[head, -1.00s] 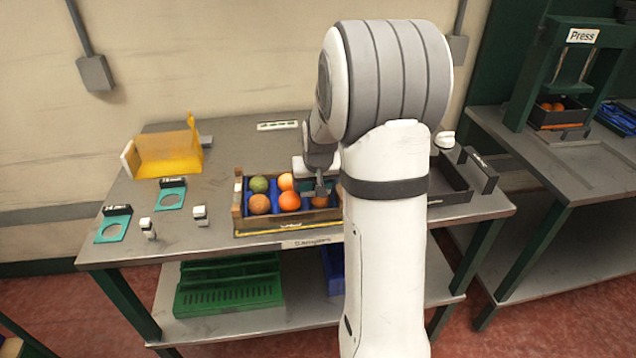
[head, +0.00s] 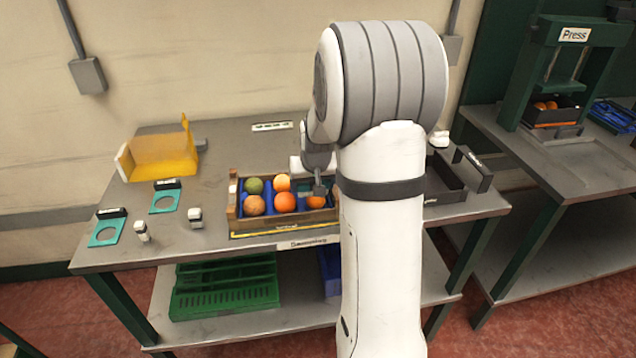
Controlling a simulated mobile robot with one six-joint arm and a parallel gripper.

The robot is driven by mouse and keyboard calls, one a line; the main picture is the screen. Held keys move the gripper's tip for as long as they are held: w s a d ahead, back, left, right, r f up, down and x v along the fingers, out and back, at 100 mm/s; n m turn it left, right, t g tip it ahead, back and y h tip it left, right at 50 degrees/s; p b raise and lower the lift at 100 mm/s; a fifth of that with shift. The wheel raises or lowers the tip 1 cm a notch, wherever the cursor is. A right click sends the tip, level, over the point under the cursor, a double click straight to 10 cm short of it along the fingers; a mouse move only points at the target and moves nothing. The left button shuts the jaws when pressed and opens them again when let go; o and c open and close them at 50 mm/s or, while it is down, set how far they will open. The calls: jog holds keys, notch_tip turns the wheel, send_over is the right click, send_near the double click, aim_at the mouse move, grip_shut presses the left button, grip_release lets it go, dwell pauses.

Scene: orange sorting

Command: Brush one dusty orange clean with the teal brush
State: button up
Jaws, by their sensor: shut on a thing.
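A crate (head: 233,212) with blue compartments holds several fruits on the table. A green one (head: 254,186) and an orange (head: 282,183) lie in the back row. A dull, brownish orange (head: 255,205), a bright orange (head: 285,202) and another orange (head: 316,201) at the right lie in the front row. My gripper (head: 319,190) is over the right front orange, close above or touching it; I cannot tell which. It is shut on the teal brush (head: 304,186), of which only a little teal shows. My arm hides the crate's right end.
A yellow scoop-like tray (head: 160,155), two teal ring stands (head: 105,232) and small white-topped objects (head: 195,217) stand on the left. A dark tray (head: 447,187) is right of my arm. The press (head: 572,60) stands on the right table.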

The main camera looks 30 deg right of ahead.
jog(key=shift+w+a, duration=0.1)
jog(key=shift+a, duration=0.25)
jog(key=shift+s+d, duration=0.2)
jog(key=shift+d, duration=0.5)
jog(key=shift+s+d, duration=0.15)
jog(key=shift+d, duration=0.5)
jog(key=shift+w+a, duration=0.2)
jog(key=shift+a, duration=0.5)
jog(key=shift+w+a, duration=0.15)
jog(key=shift+a, duration=0.55)
jog(key=shift+s+d+b, duration=0.2)
jog(key=shift+d, duration=0.5)
jog(key=shift+s+d+b, duration=0.15)
jog(key=shift+s+d, duration=0.05)
jog(key=shift+d, duration=0.5)
jog(key=shift+w+a, duration=0.2)
jog(key=shift+a, duration=0.5)
jog(key=shift+w+a, duration=0.2)
jog(key=shift+a, duration=0.45)
jog(key=shift+s+d, duration=0.2)
jog(key=shift+d, duration=0.5)
jog(key=shift+r, duration=0.1)
